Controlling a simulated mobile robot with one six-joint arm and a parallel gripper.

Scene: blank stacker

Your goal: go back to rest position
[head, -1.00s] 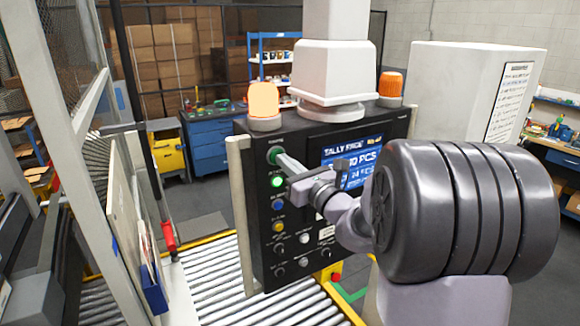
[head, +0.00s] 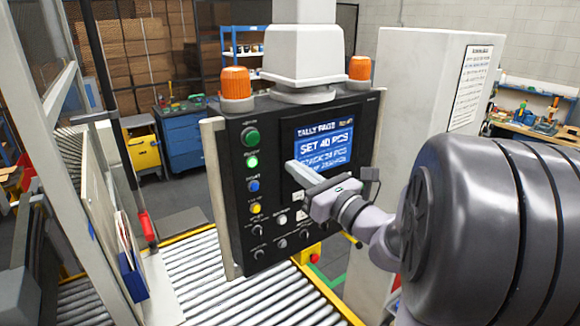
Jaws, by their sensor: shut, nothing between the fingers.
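My gripper (head: 297,173) is shut and empty, in front of the black control panel (head: 225,104) near the lower left of its screen (head: 322,138). The screen shows white text on blue, with "SET 40 PCS" readable. To the gripper's left is a column of buttons: a green button (head: 250,136), a lit green button (head: 252,161), a blue button (head: 253,186) and a yellow button (head: 255,208). The gripper appears apart from them. My arm reaches in from the right and hides the panel's lower right part.
Two orange beacons, one at the left (head: 236,83), stand on top of the panel. A roller conveyor (head: 205,275) runs below. A white cabinet (head: 425,75) stands right behind my arm. A frame post (head: 60,130) and a red-handled lever (head: 147,225) are at the left.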

